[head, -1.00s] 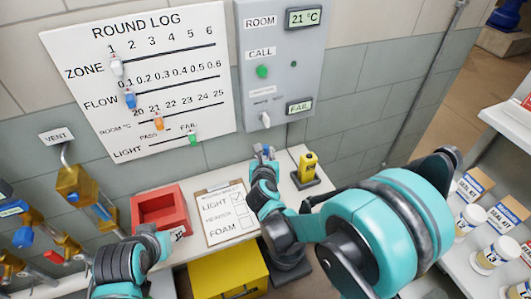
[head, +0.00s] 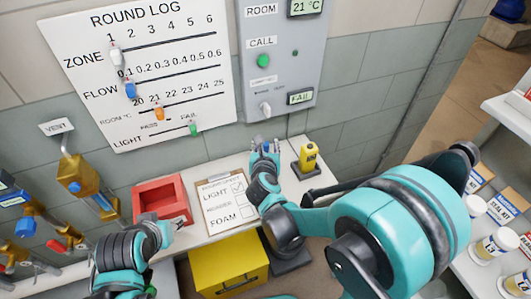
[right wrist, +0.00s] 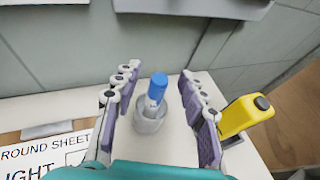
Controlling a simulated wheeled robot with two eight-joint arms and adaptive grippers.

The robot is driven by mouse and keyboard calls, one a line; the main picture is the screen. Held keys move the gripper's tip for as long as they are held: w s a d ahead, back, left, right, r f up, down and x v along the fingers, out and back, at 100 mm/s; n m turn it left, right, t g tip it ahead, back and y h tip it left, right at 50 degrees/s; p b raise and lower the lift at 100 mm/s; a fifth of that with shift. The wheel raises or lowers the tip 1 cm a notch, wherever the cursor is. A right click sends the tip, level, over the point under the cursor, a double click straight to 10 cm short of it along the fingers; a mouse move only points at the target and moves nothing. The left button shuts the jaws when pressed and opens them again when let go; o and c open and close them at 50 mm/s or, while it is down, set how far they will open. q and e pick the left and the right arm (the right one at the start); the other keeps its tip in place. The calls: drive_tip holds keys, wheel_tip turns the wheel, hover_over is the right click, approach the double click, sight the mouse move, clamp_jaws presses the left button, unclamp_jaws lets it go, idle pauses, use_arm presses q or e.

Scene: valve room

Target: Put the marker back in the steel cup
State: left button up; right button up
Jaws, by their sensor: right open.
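In the right wrist view a blue-capped marker (right wrist: 157,88) stands with its cap up in a small grey steel cup (right wrist: 147,124), leaning a little. My right gripper (right wrist: 158,90) is open, with one row of fingers on each side of the marker and cup, apart from both. In the head view my right gripper (head: 265,148) is at the back of the white bench and mostly hides the cup. My left gripper (head: 178,222) is low at the left, near the red tray; its jaws are too small to judge.
A yellow handheld device (head: 308,157) stands in a dark base right of the cup. A round sheet (head: 222,205) lies left of it, beside a red tray (head: 160,201). A yellow box (head: 229,271) is below the bench front. Wall panels rise behind; brass valves stand left.

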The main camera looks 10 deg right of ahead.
drive_tip(key=v, duration=1)
drive_tip(key=shift+s+r, duration=0.15)
drive_tip(key=shift+s, duration=0.1)
drive_tip(key=shift+a, duration=0.1)
drive_tip(key=a+r+n+t+y, duration=0.15)
drive_tip(key=r+n+y, duration=0.35)
drive_tip(key=n, duration=0.7)
drive_tip(key=a+r+n+t+y, duration=0.1)
drive_tip(key=a+r+n+y, duration=0.2)
drive_tip(key=r+n, duration=0.7)
drive_tip(key=s+d+f+n+g+h, duration=0.2)
drive_tip(key=s+d+f+n+g, duration=0.2)
drive_tip(key=s+d+f+n, duration=0.2)
drive_tip(key=s+d+f+n+g+h, duration=0.3)
drive_tip(key=s+d+f+n+g, duration=0.2)
drive_tip(key=f+n, duration=0.5)
drive_tip(key=s+d+f, duration=0.1)
drive_tip(key=s, duration=0.1)
drive_tip(key=shift+s+d+f+n, duration=0.3)
drive_tip(key=shift+d, duration=0.05)
